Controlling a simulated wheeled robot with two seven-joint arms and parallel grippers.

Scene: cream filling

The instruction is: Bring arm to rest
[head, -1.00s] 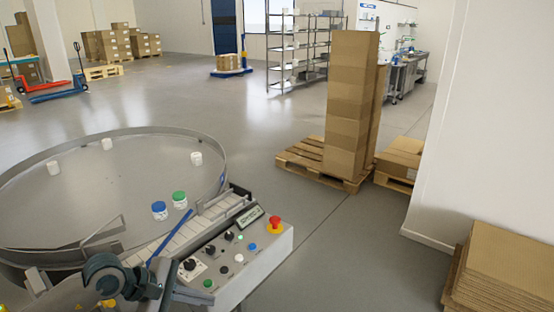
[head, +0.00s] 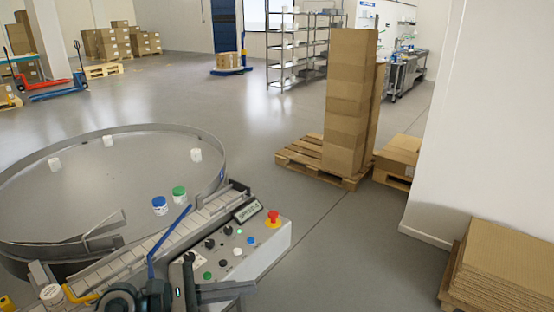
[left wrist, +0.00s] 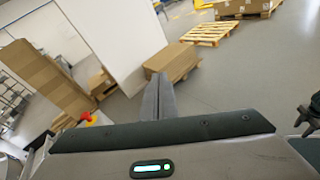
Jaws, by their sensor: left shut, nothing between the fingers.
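My left gripper (head: 230,291) is at the bottom of the head view, in front of the control panel, with its arm coming in from the lower left. In the left wrist view its fingers (left wrist: 159,98) are together, with nothing between them. My right gripper does not show clearly in either view.
A round turntable (head: 100,205) with several small jars stands at the left. The control panel (head: 228,250) with a red emergency button (head: 273,218) is close beside my gripper. Flat cardboard (head: 505,270) lies at the lower right. The floor between is clear.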

